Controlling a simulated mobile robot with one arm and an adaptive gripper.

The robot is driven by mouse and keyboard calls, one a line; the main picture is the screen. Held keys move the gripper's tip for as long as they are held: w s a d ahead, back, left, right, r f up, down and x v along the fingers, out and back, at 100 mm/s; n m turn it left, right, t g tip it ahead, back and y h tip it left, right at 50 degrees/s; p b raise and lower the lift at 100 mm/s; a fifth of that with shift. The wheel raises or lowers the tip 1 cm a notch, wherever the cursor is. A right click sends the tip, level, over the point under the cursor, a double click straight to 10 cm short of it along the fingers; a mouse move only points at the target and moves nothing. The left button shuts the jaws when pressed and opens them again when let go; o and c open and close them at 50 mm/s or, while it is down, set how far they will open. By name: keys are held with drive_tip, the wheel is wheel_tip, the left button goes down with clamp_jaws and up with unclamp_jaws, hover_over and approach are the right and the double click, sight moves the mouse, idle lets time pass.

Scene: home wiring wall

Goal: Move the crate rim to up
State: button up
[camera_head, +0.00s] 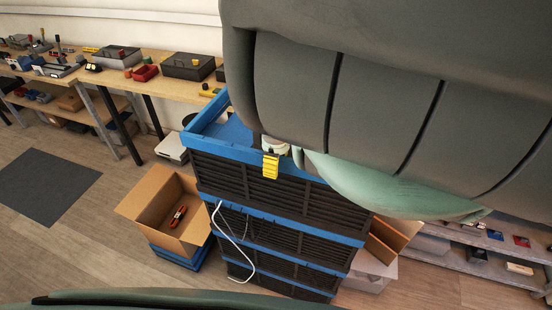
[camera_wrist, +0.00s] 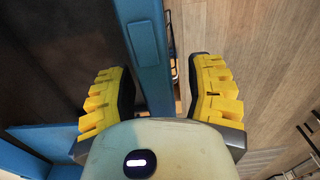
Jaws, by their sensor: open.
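A stack of black slatted crates with blue rims stands in the middle of the head view. The top crate's blue rim (camera_head: 225,153) is partly hidden behind my arm. In the wrist view the blue crate rim (camera_wrist: 147,55) runs from the top edge down between my yellow fingers. My gripper (camera_wrist: 160,88) is open, with one finger on each side of the rim and a gap showing on both sides. In the head view my gripper (camera_head: 270,165) shows one yellow finger at the outer front face of the top crate.
An open cardboard box (camera_head: 165,212) with a red-orange item stands left of the stack. Workbenches (camera_head: 150,72) with tools and bins line the back wall. A low shelf (camera_head: 470,255) stands at right. A white cable (camera_head: 235,245) hangs down the crates. Floor is clear at left.

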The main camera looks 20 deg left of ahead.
wheel_tip(320, 180, up, 7)
drive_tip(key=shift+w+f, duration=0.15)
drive_tip(key=shift+f, duration=0.05)
drive_tip(key=shift+r, duration=0.4)
idle(0.4)
